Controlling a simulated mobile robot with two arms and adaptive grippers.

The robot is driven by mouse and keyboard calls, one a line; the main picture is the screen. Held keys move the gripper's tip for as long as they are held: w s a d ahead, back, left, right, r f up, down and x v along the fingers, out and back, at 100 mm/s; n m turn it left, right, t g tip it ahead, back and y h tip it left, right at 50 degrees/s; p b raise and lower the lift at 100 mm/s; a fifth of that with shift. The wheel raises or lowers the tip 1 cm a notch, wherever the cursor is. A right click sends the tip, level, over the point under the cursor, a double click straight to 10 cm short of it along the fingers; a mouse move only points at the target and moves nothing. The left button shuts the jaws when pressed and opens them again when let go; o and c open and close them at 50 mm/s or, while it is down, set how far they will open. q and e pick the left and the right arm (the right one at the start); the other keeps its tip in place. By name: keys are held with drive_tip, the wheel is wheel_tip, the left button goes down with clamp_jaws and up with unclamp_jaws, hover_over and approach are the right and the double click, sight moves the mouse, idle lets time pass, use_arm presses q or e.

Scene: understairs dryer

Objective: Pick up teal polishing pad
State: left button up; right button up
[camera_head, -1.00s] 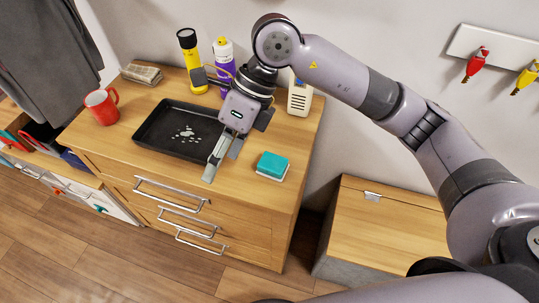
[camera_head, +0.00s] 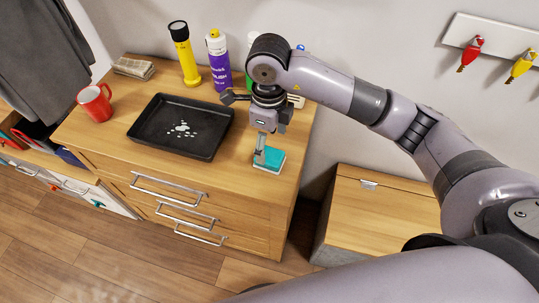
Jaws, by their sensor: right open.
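The teal polishing pad (camera_head: 273,159) lies on the right part of the wooden dresser top, near its front edge. It is a teal block with a pale base. My right gripper (camera_head: 261,154) points down at the pad, its fingers in front of and over the pad's left side. The fingers are open and hide part of the pad. I cannot tell whether they touch it. My left gripper is not in view.
A black tray (camera_head: 147,128) with pale bits lies left of the gripper on the dresser (camera_head: 112,137). A red mug (camera_head: 97,103), a yellow flashlight (camera_head: 184,55) and a purple bottle (camera_head: 217,62) stand around it. A lower wooden cabinet (camera_head: 382,221) is at right.

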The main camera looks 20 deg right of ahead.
sight(270, 155)
drive_tip(key=shift+f, duration=0.7)
wheel_tip(270, 155, down, 4)
drive_tip(key=shift+d+f+p, duration=0.1)
drive_tip(key=shift+p, duration=0.9)
drive_tip(key=shift+f, duration=0.55)
drive_tip(key=shift+c, duration=0.6)
drive_tip(key=c, duration=1.1)
drive_tip(key=shift+r, duration=0.1)
drive_tip(key=shift+w+r, duration=0.1)
drive_tip(key=shift+r, duration=0.55)
wheel_tip(270, 155, up, 19)
drive_tip(key=shift+f+b, duration=0.2)
drive_tip(key=shift+b, duration=0.75)
